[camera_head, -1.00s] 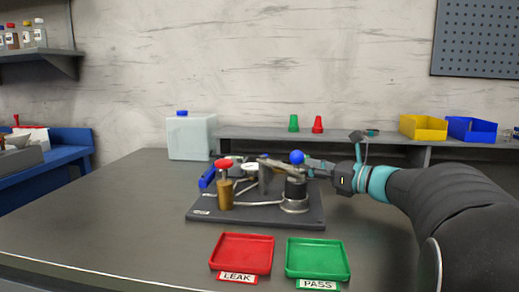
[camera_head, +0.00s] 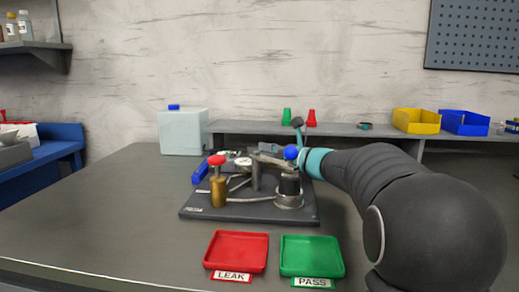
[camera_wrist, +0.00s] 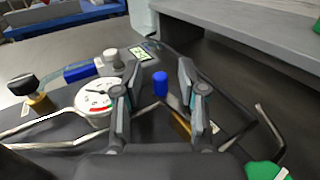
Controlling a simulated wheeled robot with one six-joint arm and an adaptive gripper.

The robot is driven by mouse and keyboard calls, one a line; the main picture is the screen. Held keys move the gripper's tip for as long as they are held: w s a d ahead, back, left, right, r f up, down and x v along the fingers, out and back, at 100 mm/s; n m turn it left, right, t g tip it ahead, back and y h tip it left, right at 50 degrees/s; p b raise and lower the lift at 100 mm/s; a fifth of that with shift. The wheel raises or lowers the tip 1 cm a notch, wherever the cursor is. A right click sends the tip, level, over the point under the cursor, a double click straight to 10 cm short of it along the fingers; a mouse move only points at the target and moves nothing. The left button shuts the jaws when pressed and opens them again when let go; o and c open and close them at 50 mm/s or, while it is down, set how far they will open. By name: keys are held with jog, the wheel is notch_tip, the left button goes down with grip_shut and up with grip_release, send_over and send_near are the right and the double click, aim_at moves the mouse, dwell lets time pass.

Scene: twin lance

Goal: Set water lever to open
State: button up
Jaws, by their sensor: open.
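A dark test rig (camera_head: 240,212) stands on the bench. No label naming the water lever is readable. In the wrist view my gripper (camera_wrist: 158,74) is open above the rig, with a small blue upright piece (camera_wrist: 160,84) seen between its fingers; contact cannot be told. The blue handle (camera_wrist: 80,72) lies left of the fingers, beside the gauge (camera_wrist: 98,98).
A red LEAK tray (camera_head: 236,250) and a green PASS tray (camera_head: 311,256) lie in front of the rig. A pale jug (camera_head: 183,133) stands behind left. A raised shelf (camera_head: 350,130) holds green and red cups and bins. The bench left of the rig is clear.

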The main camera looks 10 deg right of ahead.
jog(key=shift+w+a, duration=0.3)
jog(key=shift+w, duration=0.05)
grip_shut()
jog(key=shift+w+f+m+t+h+b, duration=0.15)
jog(key=shift+w+m+t+h+b, duration=0.1)
jog(key=shift+m+t+h+b, duration=0.75)
jog(key=shift+w+d+m+t+h+b, duration=0.1)
jog(key=shift+w+m+t+h+b, duration=0.15)
jog(key=shift+m+h+b, duration=0.55)
jog(key=shift+n, duration=0.3)
